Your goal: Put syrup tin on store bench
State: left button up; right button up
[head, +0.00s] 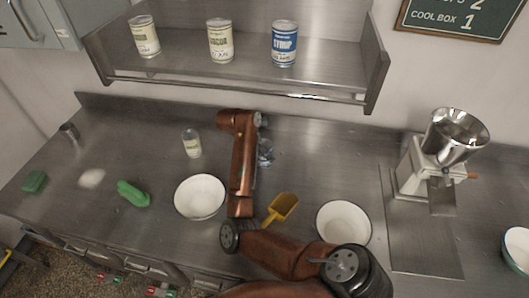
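The syrup tin (284,44) is blue and white with the word SYRUP on its label. It stands upright at the right of a row of tins on the steel wall shelf (180,66). A long steel bench (310,165) lies below the shelf; I cannot tell whether it is the store bench. My copper-coloured arm, which seems to be the right one, reaches over the bench. Its far end is below and left of the syrup tin, apart from it. Its fingers cannot be made out clearly. My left gripper is not in view.
Two pale tins (220,41) and (145,36) share the shelf. On the bench are a small jar (193,143), white bowls (200,197) and (343,224), a yellow scoop (281,207), a green item (133,194) and a mill (421,165).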

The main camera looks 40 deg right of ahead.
jog(key=v, duration=0.6)
